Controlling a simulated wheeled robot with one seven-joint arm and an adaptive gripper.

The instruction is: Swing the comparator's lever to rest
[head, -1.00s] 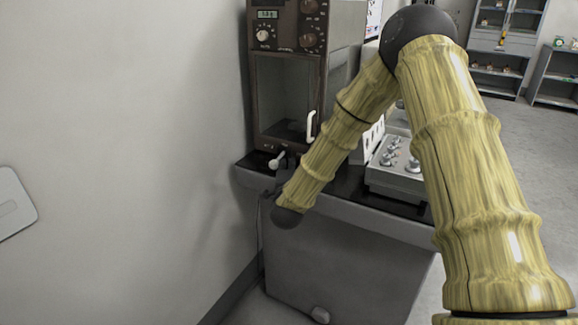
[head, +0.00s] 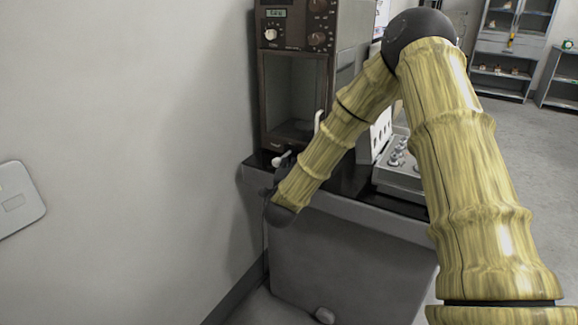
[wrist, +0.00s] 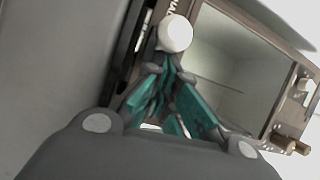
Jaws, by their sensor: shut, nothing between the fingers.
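The comparator (head: 264,100) is a tall dark brown cabinet with a glass-fronted chamber, standing on a black-topped table against the wall. Its lever (head: 277,161) is a short pale arm with a rounded knob, low on the front. In the wrist view the white round knob (wrist: 175,33) shows just beyond my fingertips. My gripper (head: 284,168) is dark, partly hidden by my forearm, and right at the lever in the head view. In the wrist view my gripper (wrist: 171,62) has its teal-padded fingers drawn together, with nothing between them. Whether they touch the knob I cannot tell.
A white door handle (head: 318,122) stands out at the chamber's right side. A grey unit with several knobs (head: 398,168) sits on the table (head: 345,205) to the right. The wall (head: 200,130) is close on the left. Shelves stand far back right.

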